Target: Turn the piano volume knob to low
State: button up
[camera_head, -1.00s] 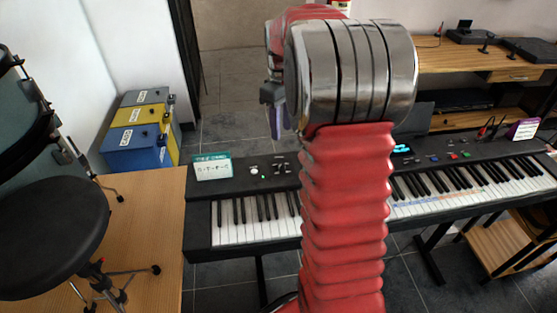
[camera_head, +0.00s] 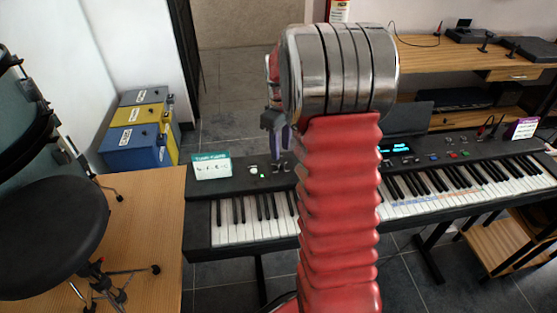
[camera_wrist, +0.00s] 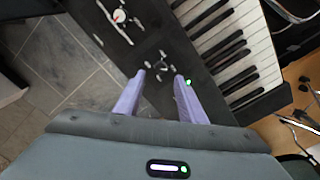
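The piano (camera_head: 232,237) is a black keyboard with white and black keys; its left part shows beside my arm. On its left panel are a round whitish knob or button (camera_head: 253,170), a green light and small dark controls. My gripper (camera_head: 277,150) is over this panel, partly hidden behind my wrist. In the wrist view, my gripper (camera_wrist: 160,92) has its two purple fingers apart, with nothing held. A small dark control with pale marks (camera_wrist: 160,68) lies in the gap between and ahead of the tips. I cannot tell whether the fingers touch the panel or which control is volume.
A green and white card (camera_head: 211,167) stands on the piano's left end. A wooden platform (camera_head: 145,225) with a black stool (camera_head: 52,235) is at the left. Several stacked cases (camera_head: 140,130) stand behind it. A wooden desk (camera_head: 455,63) is at the back right.

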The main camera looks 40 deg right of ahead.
aim_at(280, 163)
jog(key=shift+f, duration=2.8)
grip_shut()
jog(key=shift+a, duration=0.2)
jog(key=shift+d, duration=0.15)
